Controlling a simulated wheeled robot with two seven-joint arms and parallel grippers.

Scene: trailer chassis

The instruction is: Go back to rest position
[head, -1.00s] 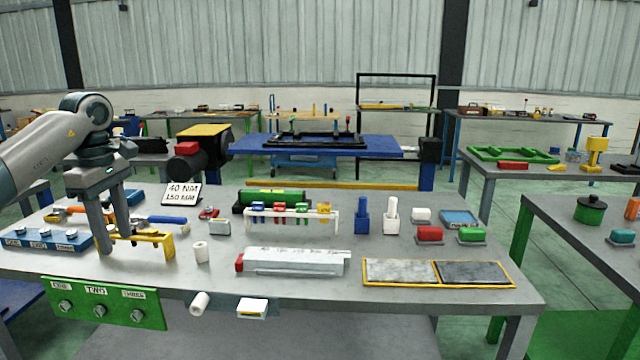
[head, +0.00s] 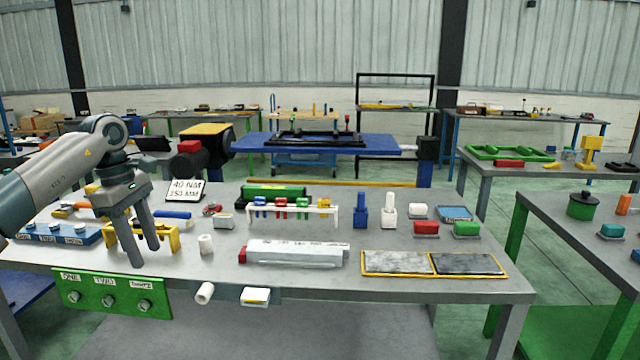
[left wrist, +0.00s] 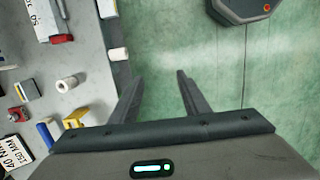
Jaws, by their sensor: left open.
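My left gripper (head: 146,257) is open and empty in the head view. It hangs over the front left part of the grey workbench (head: 320,283), in front of a yellow rack (head: 168,238). In the left wrist view its two fingers (left wrist: 160,82) are spread with green floor behind them, just off the bench edge. My right gripper is not in view.
A white roll (head: 206,244) stands right of the gripper. A green panel (head: 118,300) with knobs hangs from the bench front, and another white roll (head: 205,293) sticks out there. A torque sign (head: 186,190) stands behind. The floor in front is clear.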

